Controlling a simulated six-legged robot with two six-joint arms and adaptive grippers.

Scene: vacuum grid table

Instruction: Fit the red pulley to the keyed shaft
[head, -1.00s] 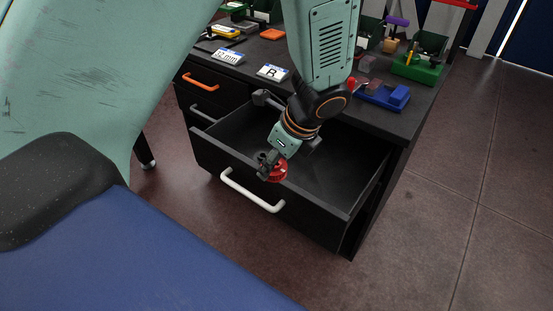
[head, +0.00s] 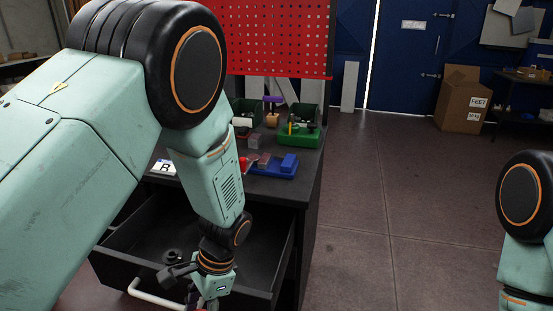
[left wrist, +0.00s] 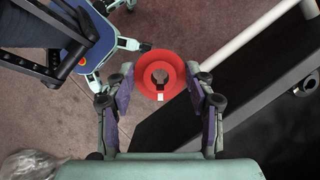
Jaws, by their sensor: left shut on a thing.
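My left gripper (left wrist: 159,73) is shut on the red pulley (left wrist: 143,74), with a finger on each side of its rim. The pulley is a red ring with a keyed centre hole, seen face-on in the left wrist view. In the head view the left gripper (head: 205,298) is at the bottom edge, by the open drawer's front, and the pulley is almost wholly cut off. I cannot clearly make out the keyed shaft. A small dark round part (head: 172,256) lies in the drawer; its kind is unclear. My right arm shows at the right edge, its gripper outside the picture.
The black drawer (head: 128,243) is open, with a white handle (head: 150,298). Open floor (head: 390,210) lies to the right.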

